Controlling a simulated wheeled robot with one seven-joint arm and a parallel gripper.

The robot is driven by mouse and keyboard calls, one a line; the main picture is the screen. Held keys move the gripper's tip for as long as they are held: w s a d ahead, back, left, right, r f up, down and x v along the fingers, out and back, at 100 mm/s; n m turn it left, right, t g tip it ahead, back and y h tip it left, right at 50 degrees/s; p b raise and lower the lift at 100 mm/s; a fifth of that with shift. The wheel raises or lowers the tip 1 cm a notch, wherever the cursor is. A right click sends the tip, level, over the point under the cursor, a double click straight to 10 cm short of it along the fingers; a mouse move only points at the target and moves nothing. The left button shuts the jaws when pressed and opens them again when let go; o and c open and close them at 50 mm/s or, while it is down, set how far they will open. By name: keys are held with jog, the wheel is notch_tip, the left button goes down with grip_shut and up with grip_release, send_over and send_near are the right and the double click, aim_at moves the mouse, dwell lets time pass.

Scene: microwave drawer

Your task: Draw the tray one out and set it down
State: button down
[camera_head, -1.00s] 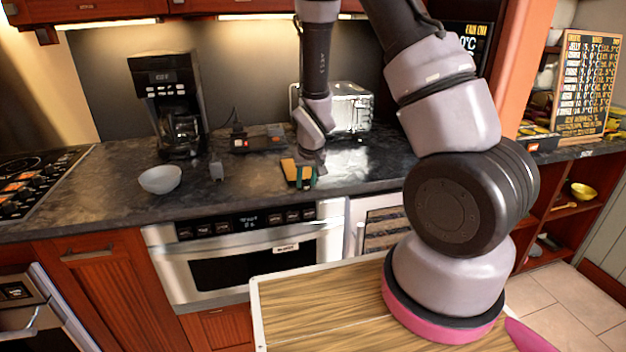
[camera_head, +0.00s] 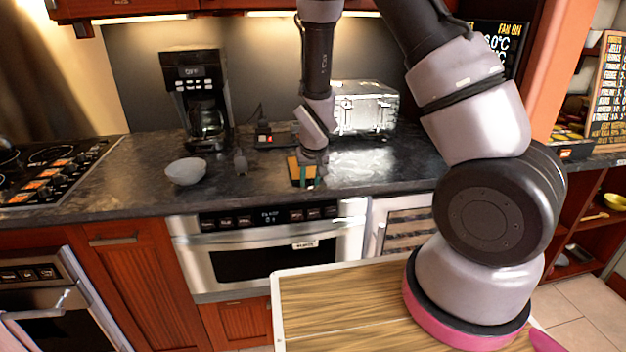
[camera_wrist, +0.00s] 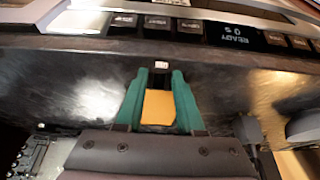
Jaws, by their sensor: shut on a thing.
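My gripper (camera_head: 304,182) is low over the dark countertop, near its front edge, above the microwave drawer. Its teal fingers (camera_wrist: 133,100) are shut on a flat orange-yellow piece (camera_wrist: 158,107), which also shows in the head view (camera_head: 295,168). I cannot tell whether this piece is the tray one, nor whether it touches the counter. The steel microwave drawer (camera_head: 215,272) looks shut under the counter. Its control panel shows at the top of the wrist view (camera_wrist: 190,27).
A pale bowl (camera_head: 186,171), a small grey object (camera_head: 240,161) and a coffee maker (camera_head: 197,100) stand left of my gripper. A shiny toaster-like box (camera_head: 368,108) is behind it to the right. A wood-topped surface (camera_head: 345,300) lies in front.

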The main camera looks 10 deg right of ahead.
jog(key=shift+c, duration=2.2)
grip_release()
jog(key=s+d+r+m+y, duration=0.1)
jog(key=s+d+r, duration=0.15)
jog(key=r, duration=0.65)
jog(key=s+d+r+m+y, duration=0.15)
jog(key=s+r, duration=0.25)
jog(key=r, duration=0.4)
jog(key=s+d+r, duration=0.3)
jog(key=r, duration=0.6)
jog(key=s+d+r+m+t, duration=0.1)
jog(key=s+d+r, duration=0.4)
jog(key=s+r, duration=0.6)
jog(key=shift+s+m+t, duration=0.35)
jog(key=shift+s+t, duration=0.55)
